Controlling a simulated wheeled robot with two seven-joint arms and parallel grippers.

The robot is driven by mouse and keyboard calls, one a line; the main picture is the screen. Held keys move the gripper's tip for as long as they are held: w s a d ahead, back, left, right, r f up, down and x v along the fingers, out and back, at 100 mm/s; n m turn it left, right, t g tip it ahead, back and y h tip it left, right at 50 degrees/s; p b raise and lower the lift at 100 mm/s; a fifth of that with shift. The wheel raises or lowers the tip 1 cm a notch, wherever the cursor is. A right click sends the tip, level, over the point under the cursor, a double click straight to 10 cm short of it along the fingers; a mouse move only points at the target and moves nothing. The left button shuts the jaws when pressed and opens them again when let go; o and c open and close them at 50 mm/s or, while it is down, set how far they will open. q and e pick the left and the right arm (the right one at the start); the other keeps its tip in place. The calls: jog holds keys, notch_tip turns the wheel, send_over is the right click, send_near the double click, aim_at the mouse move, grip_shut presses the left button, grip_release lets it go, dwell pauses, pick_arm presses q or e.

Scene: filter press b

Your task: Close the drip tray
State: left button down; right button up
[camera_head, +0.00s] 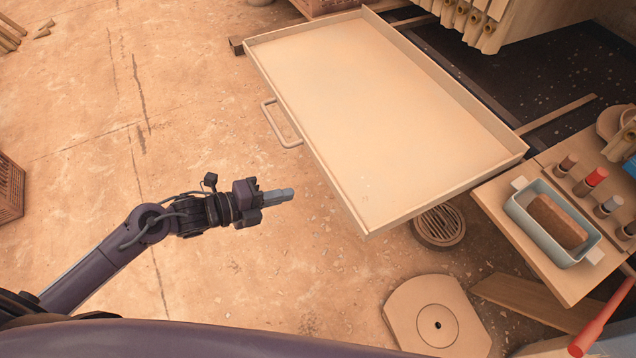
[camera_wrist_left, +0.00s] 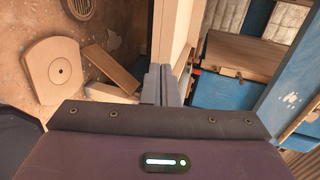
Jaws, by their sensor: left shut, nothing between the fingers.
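The drip tray (camera_head: 385,105) is a large, shallow beige tray with low walls. It is pulled out over the floor, and its far right side reaches the dark rails of the press. Its loop handle (camera_head: 281,124) sticks out from the left side. My left gripper (camera_head: 287,194) is shut and empty, left of the tray's near part and below the handle in the head view, apart from both. In the left wrist view its closed fingers (camera_wrist_left: 161,85) show in front of a pale upright strip; I cannot tell if that is the tray. My right gripper is out of view.
A side table (camera_head: 545,265) with a blue-grey tub (camera_head: 515,207) holding a brown block stands at the right. A floor drain (camera_head: 438,226), a round-holed plate (camera_head: 400,310) and a board (camera_head: 530,302) lie near it. The floor left of the tray is mostly clear.

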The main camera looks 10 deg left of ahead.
aim_at(330, 182)
pick_arm(q)
jog(key=x, duration=0.5)
jog(key=r+p+x, duration=0.1)
jog(key=x, duration=0.2)
jog(key=shift+w+d, duration=0.2)
jog(key=shift+d, duration=0.05)
jog(key=shift+w+d+f, duration=0.1)
jog(key=shift+d, duration=0.05)
